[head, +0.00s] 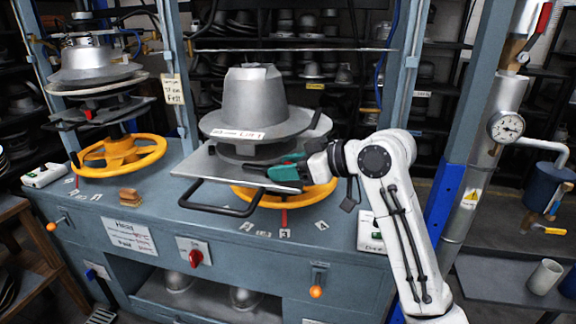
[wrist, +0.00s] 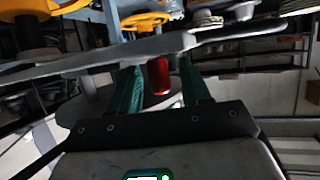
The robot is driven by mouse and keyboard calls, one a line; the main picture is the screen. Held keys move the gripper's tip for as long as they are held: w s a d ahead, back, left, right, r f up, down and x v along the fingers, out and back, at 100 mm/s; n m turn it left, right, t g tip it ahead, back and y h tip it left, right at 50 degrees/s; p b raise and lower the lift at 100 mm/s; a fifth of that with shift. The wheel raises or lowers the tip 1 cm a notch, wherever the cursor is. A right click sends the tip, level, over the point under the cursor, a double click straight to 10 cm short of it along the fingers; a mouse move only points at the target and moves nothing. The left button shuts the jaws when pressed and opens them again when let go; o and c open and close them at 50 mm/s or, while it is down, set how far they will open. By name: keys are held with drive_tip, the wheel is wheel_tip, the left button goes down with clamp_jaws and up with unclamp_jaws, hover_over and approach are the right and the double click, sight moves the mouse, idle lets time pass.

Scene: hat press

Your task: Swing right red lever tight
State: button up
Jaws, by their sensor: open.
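A red cylindrical lever grip (wrist: 160,76) shows in the wrist view between the two teal fingers of my gripper (wrist: 163,72). The fingers are open, with gaps visible beside the grip; I cannot tell how deep it sits between them. In the head view, my gripper (head: 270,166) is at the right press, level with the metal plate below the hat mould (head: 255,98), and points left. Around there the lever is mostly hidden by my gripper. The grey plate edge (wrist: 120,57) crosses the wrist view just beyond the fingertips.
A yellow handwheel (head: 322,194) lies under the right press, and a black bar handle (head: 222,209) juts from the plate's front. The left press has another yellow wheel (head: 118,154). A blue post (head: 437,212) and a pressure gauge (head: 506,127) stand to the right.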

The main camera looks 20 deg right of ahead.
sight(276, 186)
clamp_jaws()
idle(0.4)
drive_tip(key=shift+a+h, duration=0.1)
drive_tip(key=shift+h, duration=0.2)
drive_tip(key=m+t+h+p, duration=0.1)
drive_tip(key=s+a+m+h+p, duration=0.1)
drive_tip(key=m+h, duration=0.1)
drive_tip(key=shift+r+t, duration=0.1)
drive_tip(key=shift+t, duration=0.3)
drive_tip(key=m+h+p, duration=0.1)
drive_tip(key=a+m+h+p, duration=0.1)
drive_tip(key=m+h, duration=0.1)
drive_tip(key=shift+s+t, duration=0.2)
drive_tip(key=shift+t, duration=0.2)
drive_tip(key=m+h, duration=0.1)
drive_tip(key=h, duration=0.1)
drive_tip(key=a+m+h+p, duration=0.1)
drive_tip(key=m+h, duration=0.1)
drive_tip(key=shift+s+m, duration=0.1)
drive_tip(key=shift+m, duration=0.2)
drive_tip(key=shift+a+m+g+h, duration=0.15)
drive_tip(key=shift+a+m+h, duration=0.05)
drive_tip(key=shift+m+h, duration=0.6)
drive_tip(key=shift+a+m+g+h, duration=0.15)
drive_tip(key=shift+m+h, duration=0.45)
drive_tip(key=shift+h, duration=0.3)
